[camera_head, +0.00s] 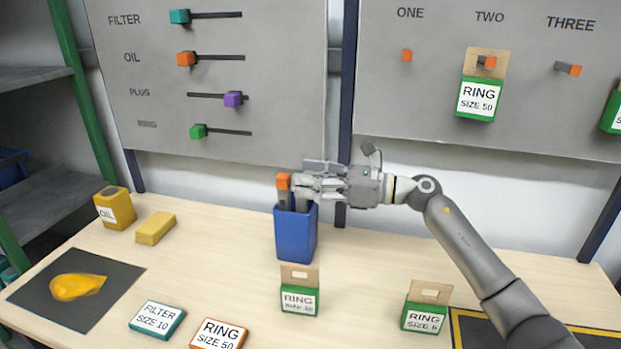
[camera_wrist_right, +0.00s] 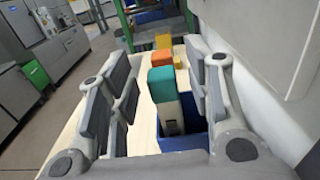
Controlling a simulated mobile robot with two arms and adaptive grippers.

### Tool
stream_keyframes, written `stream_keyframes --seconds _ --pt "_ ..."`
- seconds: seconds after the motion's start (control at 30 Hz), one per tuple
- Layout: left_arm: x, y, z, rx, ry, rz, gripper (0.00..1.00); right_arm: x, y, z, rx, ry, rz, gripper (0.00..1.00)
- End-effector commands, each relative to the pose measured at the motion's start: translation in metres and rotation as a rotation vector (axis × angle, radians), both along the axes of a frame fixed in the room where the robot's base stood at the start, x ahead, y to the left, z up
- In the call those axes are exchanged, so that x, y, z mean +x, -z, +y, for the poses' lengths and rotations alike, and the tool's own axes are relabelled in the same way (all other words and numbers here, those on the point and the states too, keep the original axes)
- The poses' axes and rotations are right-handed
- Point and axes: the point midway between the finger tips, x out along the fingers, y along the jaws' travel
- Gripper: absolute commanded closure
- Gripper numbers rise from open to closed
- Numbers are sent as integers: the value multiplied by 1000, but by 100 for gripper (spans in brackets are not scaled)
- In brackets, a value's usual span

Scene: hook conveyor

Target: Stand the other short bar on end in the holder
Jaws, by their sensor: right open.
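The blue holder (camera_head: 296,238) stands upright on the table near the back panels. A short bar with an orange end (camera_head: 283,188) stands on end in it, at its left side. In the right wrist view, a second short bar with a teal end (camera_wrist_right: 162,88) also stands in the holder (camera_wrist_right: 188,143), in front of the orange-ended bar (camera_wrist_right: 162,58). My right gripper (camera_head: 302,188) is at the holder's top. It is open, with its fingers apart on either side of the teal-ended bar. In the head view the gripper hides the teal end. My left gripper is out of view.
Green ring boxes (camera_head: 300,299) stand in front of the holder and at front right (camera_head: 424,316). Teal filter (camera_head: 157,318) and orange ring (camera_head: 217,333) boxes lie at front. Panels with sliders and hooks rise behind.

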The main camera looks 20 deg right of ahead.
Motion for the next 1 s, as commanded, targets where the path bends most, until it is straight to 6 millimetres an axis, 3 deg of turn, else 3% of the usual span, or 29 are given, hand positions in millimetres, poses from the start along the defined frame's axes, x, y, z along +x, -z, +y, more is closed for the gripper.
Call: stream_keyframes --seconds 0.6,1.0 --pt "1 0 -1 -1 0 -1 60 -59 0 -89 -1 2 1 54" --pt "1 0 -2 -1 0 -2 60 -66 -1 -99 1 0 -3 54"
